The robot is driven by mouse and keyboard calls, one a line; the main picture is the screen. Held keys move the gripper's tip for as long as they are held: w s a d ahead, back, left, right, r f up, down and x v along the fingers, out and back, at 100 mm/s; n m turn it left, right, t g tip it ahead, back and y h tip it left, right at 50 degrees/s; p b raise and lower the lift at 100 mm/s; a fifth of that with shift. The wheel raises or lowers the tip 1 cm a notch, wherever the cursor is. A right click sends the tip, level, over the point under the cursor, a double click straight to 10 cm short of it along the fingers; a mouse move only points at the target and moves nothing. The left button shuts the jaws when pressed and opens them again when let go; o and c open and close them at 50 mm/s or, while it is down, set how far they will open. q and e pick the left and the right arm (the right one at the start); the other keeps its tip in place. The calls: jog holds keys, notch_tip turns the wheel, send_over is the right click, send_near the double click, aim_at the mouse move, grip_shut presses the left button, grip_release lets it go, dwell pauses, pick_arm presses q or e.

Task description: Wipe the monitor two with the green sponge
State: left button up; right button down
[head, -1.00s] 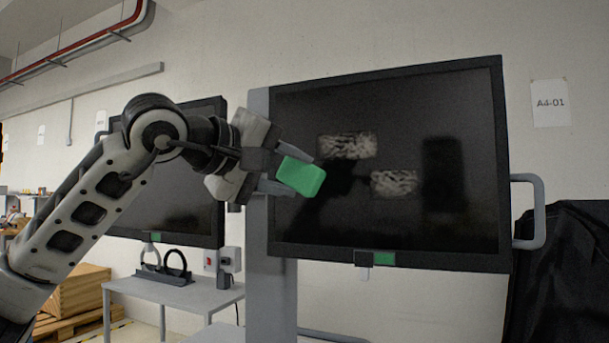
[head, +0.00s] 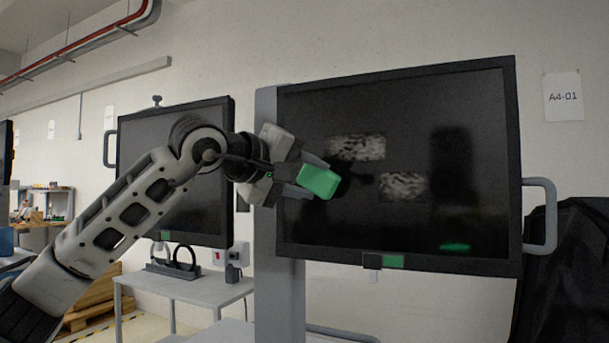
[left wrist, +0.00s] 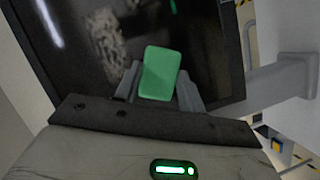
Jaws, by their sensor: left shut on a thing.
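The green sponge (head: 319,180) is held between the fingers of my left gripper (head: 304,178), which is shut on it. In the left wrist view the sponge (left wrist: 160,73) stands between the two grey fingers, in front of the dark screen. The large monitor (head: 400,225) on the right has two whitish smudge patches, one upper left (head: 357,147) and one lower right (head: 403,186). The sponge is in front of the screen's left part, left of the lower patch. I cannot tell whether it touches the glass. My right gripper is not in view.
A second monitor (head: 150,135) stands behind my left arm. A grey post (head: 279,300) supports the large monitor, and a grey handle (head: 541,215) sticks out on its right side. A small table (head: 195,290) holds a dark stand with rings. A black covered cart (head: 575,270) is at the right.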

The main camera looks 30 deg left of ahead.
pick_arm(q)
jog(key=shift+w+p, duration=0.3)
jog(key=shift+w, duration=0.15)
dwell(0.5)
jog(key=shift+w+p, duration=0.35)
jog(key=shift+w, duration=0.25)
